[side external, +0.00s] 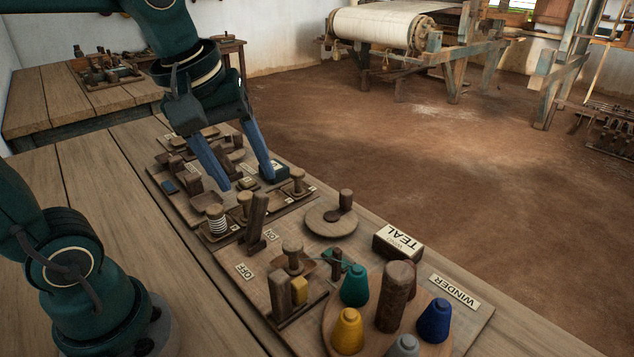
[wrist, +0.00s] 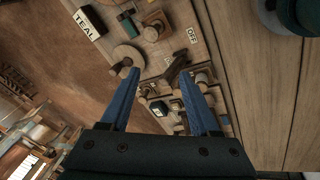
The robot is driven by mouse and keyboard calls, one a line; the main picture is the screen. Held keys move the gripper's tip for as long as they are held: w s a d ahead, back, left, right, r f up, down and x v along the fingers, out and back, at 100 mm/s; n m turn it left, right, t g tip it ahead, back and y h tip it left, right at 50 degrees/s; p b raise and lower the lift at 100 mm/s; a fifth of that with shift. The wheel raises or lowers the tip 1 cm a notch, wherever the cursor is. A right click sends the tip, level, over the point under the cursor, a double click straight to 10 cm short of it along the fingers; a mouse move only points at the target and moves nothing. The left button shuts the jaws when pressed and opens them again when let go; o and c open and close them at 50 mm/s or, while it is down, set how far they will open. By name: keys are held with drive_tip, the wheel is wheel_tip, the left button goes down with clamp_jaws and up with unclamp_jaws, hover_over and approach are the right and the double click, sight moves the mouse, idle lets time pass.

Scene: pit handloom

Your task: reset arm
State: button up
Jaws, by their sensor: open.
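My gripper (side external: 252,182) is open and empty, with its two blue fingers spread apart and pointing down. In the side external view it is above the far part of the wooden board (side external: 480,318) on the table.
On the near end are a TEAL box (side external: 397,242), a WINDER label (side external: 455,291), and teal (side external: 355,287), yellow (side external: 347,332) and blue (side external: 434,321) cones around a wooden post (side external: 395,297). A round disc (side external: 331,221) lies behind. A loom (side external: 400,30) stands across the open floor.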

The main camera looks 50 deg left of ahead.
drive_tip(key=s+d+f+m+t, duration=0.2)
drive_tip(key=s+m, duration=0.3)
drive_tip(key=m, duration=0.6)
drive_tip(key=shift+s+d+f, duration=0.2)
drive_tip(key=shift+s+f, duration=0.05)
drive_tip(key=shift+f, duration=0.65)
